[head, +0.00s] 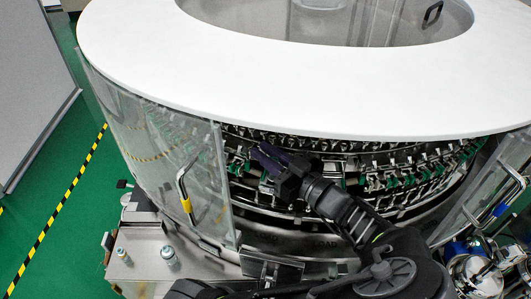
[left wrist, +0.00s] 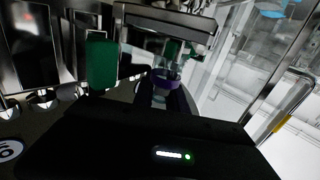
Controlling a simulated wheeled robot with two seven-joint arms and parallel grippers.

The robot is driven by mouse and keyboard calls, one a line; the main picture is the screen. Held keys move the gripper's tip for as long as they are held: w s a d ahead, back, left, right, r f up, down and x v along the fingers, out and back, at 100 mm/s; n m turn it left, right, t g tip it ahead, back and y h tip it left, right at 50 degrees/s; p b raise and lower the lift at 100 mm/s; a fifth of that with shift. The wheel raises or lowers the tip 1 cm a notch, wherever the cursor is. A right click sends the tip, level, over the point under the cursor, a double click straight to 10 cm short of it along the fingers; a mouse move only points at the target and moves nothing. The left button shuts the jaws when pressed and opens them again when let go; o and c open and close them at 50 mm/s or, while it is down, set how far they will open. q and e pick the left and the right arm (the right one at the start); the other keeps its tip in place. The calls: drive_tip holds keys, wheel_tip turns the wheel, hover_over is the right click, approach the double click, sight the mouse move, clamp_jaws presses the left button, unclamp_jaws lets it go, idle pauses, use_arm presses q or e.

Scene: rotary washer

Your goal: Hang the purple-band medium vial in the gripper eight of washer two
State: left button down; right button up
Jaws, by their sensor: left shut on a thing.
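My left gripper (head: 260,157) reaches into the opening of the round washer (head: 290,95), at the ring of metal and green grippers. The left wrist view shows it shut on the purple-band vial (left wrist: 166,77). The vial is mostly hidden by my fingers and the dim light; its purple band shows, with clear glass above it. The vial's upper part is close to a metal washer gripper (left wrist: 165,20) with green parts; I cannot tell whether they touch. The washer gripper's number is not readable. My right gripper is in neither view.
A clear door with a handle (head: 184,190) stands left of the opening, another clear panel (head: 500,180) at right. Two small vials (head: 168,254) (head: 122,255) stand on the steel ledge (head: 145,272). A round number plate (left wrist: 9,150) shows at the wrist view's lower left.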

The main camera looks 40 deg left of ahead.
use_arm(q)
drive_tip(key=shift+f, duration=0.15)
drive_tip(key=shift+f, duration=0.4)
drive_tip(key=c, duration=1.6)
unclamp_jaws()
drive_tip(key=shift+f, duration=0.15)
drive_tip(key=shift+d, duration=0.1)
drive_tip(key=shift+r, duration=0.45)
drive_tip(key=shift+d+r, duration=0.1)
drive_tip(key=shift+d, duration=0.25)
drive_tip(key=d, duration=0.3)
drive_tip(key=s+d, duration=0.1)
drive_tip(key=d, duration=0.3)
drive_tip(key=s+d, duration=0.1)
drive_tip(key=d, duration=0.3)
drive_tip(key=shift+r, duration=0.15)
